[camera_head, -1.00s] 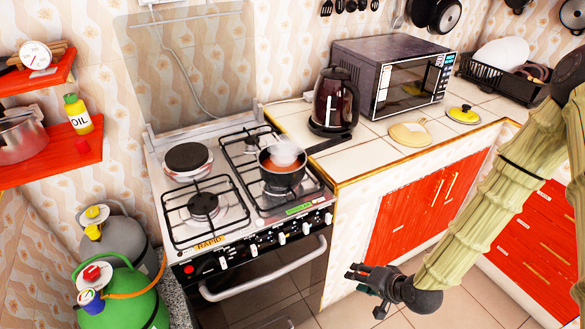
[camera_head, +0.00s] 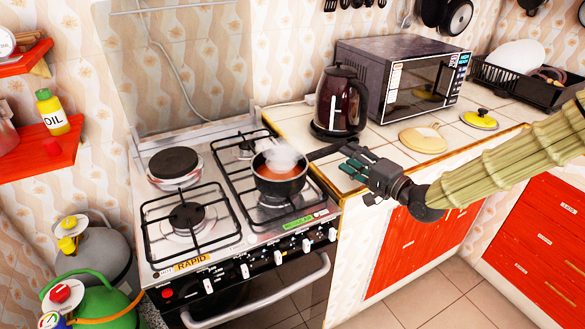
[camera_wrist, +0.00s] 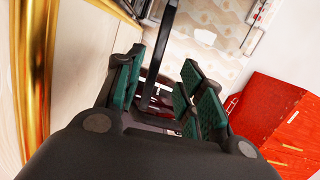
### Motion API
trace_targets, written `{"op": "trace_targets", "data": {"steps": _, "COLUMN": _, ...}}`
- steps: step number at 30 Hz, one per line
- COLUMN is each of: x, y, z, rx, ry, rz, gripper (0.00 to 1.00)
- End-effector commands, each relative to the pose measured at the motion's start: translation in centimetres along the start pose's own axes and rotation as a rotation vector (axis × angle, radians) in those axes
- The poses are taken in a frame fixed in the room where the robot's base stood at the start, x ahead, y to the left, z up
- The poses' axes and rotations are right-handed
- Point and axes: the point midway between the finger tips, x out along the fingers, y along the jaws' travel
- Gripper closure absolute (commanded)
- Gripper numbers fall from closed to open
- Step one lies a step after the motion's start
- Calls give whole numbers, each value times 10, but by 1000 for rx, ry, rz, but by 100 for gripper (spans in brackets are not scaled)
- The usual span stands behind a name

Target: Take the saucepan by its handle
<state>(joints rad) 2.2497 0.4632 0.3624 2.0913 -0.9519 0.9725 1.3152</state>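The saucepan (camera_head: 281,188) is a small dark pot with reddish-orange contents and steam above it. It stands upright on the front right burner of the stove. Its dark handle (camera_head: 326,152) points right over the counter, towards the kettle's base. My gripper (camera_head: 352,164) is just right of the saucepan, close to the handle's outer end, with its green-padded fingers apart. In the wrist view, a dark bar that looks like the handle (camera_wrist: 157,58) runs between the spread green pads (camera_wrist: 160,85). I see no finger closed on it; whether it lies within finger reach is unclear.
A dark red kettle (camera_head: 340,100) stands close behind the handle. The microwave (camera_head: 400,82) is behind it to the right. Two lids, one beige (camera_head: 424,139) and one yellow (camera_head: 480,119), lie on the tiled counter. The counter's gold edge (camera_wrist: 38,70) is close in the wrist view.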

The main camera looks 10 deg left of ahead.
Motion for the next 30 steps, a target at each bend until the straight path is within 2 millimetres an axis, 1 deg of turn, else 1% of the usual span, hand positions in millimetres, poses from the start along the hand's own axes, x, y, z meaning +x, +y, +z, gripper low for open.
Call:
{"op": "trace_targets", "data": {"steps": 2, "x": 7, "y": 1, "z": 1, "rx": -1, "ry": -2, "rz": 0, "gripper": 62}}
{"op": "trace_targets", "data": {"steps": 8, "x": 15, "y": 1, "z": 1, "rx": 0, "ry": -2, "rz": 0, "gripper": 62}}
{"op": "trace_targets", "data": {"steps": 18, "x": 53, "y": 4, "z": 1, "rx": -1, "ry": -2, "rz": 1, "gripper": 62}}
{"op": "trace_targets", "data": {"steps": 21, "x": 60, "y": 4, "z": 1, "rx": 0, "ry": 0, "rz": 1, "gripper": 62}}
{"op": "trace_targets", "data": {"steps": 30, "x": 63, "y": 4, "z": 1, "rx": 0, "ry": 0, "rz": 1, "gripper": 62}}
